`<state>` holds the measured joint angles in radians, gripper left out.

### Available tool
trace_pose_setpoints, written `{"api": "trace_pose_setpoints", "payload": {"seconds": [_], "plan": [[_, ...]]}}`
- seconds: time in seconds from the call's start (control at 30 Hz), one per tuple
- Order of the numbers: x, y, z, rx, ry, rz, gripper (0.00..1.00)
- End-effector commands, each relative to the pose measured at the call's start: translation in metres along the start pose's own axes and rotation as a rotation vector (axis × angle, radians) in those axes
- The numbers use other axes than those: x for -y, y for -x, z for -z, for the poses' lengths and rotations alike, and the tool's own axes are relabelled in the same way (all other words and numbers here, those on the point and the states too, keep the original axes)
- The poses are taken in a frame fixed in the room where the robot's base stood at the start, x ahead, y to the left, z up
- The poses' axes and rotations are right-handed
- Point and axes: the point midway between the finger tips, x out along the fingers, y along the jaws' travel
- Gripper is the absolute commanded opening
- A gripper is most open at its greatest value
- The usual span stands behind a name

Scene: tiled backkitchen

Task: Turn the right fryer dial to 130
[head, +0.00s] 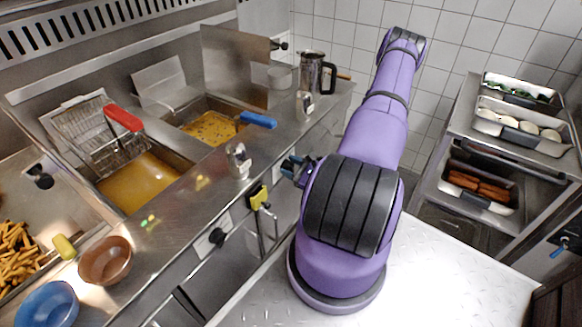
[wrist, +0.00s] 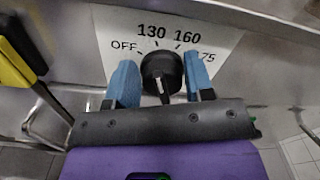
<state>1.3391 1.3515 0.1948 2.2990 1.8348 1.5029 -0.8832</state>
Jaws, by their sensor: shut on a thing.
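The right fryer dial (wrist: 163,74) is a round black knob on a white label plate (wrist: 222,37) marked OFF, 130, 160 and 175. A short white mark on the knob points to the lower side in the wrist view, away from the numbers; I cannot tell which setting it stands for. My gripper (wrist: 160,82) has its blue fingers on either side of the knob and is shut on it. In the head view my gripper (head: 294,167) is at the front panel of the counter, and it and my arm hide the dial.
Another black dial (head: 217,237) sits on the panel to the left. A yellow-handled tool (head: 258,197) hangs between the dials, close beside my gripper; its handle shows in the wrist view (wrist: 18,65). Two oil vats and a blue-handled basket (head: 258,120) are above.

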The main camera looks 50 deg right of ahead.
Motion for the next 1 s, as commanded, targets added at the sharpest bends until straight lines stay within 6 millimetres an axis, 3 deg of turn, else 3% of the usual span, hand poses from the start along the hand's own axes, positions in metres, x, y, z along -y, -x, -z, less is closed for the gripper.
{"api": "trace_pose_setpoints", "payload": {"seconds": [0.13, 0.17, 0.27, 0.67, 1.0], "plan": [[0.000, 0.000, 0.001, -0.003, -0.001, -0.001, 0.24], [0.000, 0.000, 0.001, -0.003, -0.001, -0.001, 0.50], [0.000, 0.000, 0.001, -0.002, -0.001, 0.000, 0.72], [0.000, 0.008, 0.000, -0.001, -0.001, 0.000, 0.72], [0.001, 0.067, 0.001, -0.003, -0.002, 0.002, 0.72]]}}
